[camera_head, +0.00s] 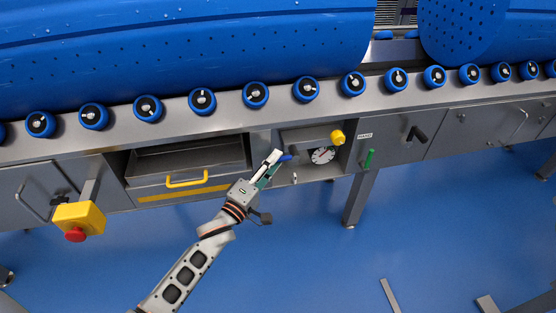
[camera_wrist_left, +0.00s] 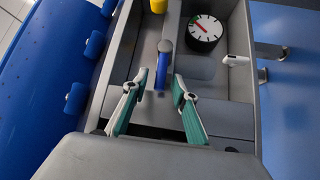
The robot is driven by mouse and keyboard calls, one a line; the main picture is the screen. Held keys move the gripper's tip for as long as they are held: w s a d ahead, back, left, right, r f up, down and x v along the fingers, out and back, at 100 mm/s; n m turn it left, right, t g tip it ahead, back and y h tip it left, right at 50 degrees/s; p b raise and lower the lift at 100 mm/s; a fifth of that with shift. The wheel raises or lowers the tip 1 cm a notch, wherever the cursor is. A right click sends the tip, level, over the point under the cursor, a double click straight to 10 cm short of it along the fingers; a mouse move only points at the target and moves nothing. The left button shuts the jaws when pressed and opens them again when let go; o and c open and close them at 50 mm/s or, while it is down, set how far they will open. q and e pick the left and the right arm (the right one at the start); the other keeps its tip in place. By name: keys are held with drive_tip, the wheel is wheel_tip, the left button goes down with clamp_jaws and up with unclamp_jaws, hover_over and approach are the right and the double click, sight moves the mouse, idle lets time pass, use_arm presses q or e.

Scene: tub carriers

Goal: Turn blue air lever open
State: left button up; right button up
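The blue air lever (camera_wrist_left: 162,72) sits in a grey recess and hangs from a round grey pivot (camera_wrist_left: 165,46). In the head view its blue end (camera_head: 286,157) shows just beside my left gripper's fingertips. My left gripper (camera_head: 274,160) reaches into the recess from the front. In the left wrist view my left gripper (camera_wrist_left: 158,82) is open, with its green-padded fingers apart on either side of the lever. I see a gap on both sides and cannot tell of any touch. My right gripper is in neither view.
A pressure gauge (camera_head: 323,155) and a yellow knob (camera_head: 338,137) stand right of the lever. An open drawer with a yellow handle (camera_head: 187,180) and a red emergency button (camera_head: 75,234) are left. Blue rollers line the rail above.

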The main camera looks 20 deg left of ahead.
use_arm(q)
drive_tip(key=shift+x, duration=0.75)
clamp_jaws()
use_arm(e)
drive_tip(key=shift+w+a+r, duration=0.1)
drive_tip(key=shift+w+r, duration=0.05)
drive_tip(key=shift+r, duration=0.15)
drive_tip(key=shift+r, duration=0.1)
